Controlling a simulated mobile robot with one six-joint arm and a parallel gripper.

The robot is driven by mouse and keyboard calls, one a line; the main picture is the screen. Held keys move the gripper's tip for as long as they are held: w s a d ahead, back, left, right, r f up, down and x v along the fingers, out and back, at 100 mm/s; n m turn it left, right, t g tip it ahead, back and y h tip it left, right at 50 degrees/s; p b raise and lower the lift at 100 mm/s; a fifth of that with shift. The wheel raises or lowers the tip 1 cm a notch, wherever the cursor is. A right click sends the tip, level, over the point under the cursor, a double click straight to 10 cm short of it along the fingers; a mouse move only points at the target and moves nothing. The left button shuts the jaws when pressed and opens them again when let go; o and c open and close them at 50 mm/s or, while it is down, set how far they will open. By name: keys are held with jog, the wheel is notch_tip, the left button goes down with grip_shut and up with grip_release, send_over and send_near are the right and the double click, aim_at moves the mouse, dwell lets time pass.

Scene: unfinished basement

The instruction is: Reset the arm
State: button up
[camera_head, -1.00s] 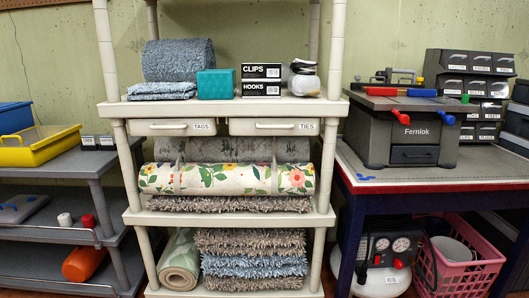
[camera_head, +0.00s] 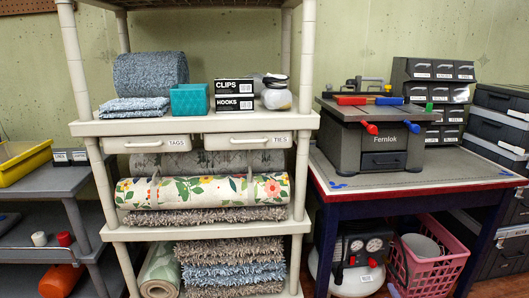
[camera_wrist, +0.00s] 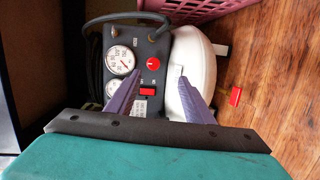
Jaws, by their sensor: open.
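My gripper (camera_wrist: 158,75) shows in the wrist view with its two purple fingers spread apart and nothing between them. The fingers are over the air compressor (camera_wrist: 152,42), with its dial gauges, red knob and white tank. How far apart they are from it I cannot tell. In the head view the compressor (camera_head: 352,252) sits under the workbench on the right. My arm and gripper do not show in the head view.
The beige shelf (camera_head: 205,126) holds rugs, rolls and boxes. The workbench (camera_head: 450,172) carries a grey Fernlok machine (camera_head: 385,159). A pink crate (camera_head: 440,266) stands beside the compressor; its edge shows in the wrist view (camera_wrist: 195,8). A small red piece (camera_wrist: 235,97) shows over wood floor.

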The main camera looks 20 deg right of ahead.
jog(key=w+a+m+g+p, duration=0.2)
jog(key=w+a+m+p, duration=0.15)
jog(key=w+a, duration=0.2)
jog(key=a+f+m+g+y+p, duration=0.25)
jog(key=a+m+g+p, duration=0.65)
jog(key=a, duration=1.6)
jog(key=s+a+r+g+y+p, duration=0.1)
jog(key=s+a+r+g+p, duration=0.1)
jog(key=s+a, duration=0.5)
jog(key=s+a+r+g+y+p, duration=0.2)
jog(key=s+a+r+p, duration=0.3)
jog(key=a, duration=0.9)
jog(key=s+a+r+g+y+p, duration=0.2)
jog(key=s+a+r+g+p, duration=0.2)
jog(key=s+a, duration=0.6)
jog(key=shift+s+a+r+n+p, duration=0.15)
jog(key=shift+s+a+n+p, duration=0.2)
jog(key=shift+p, duration=0.35)
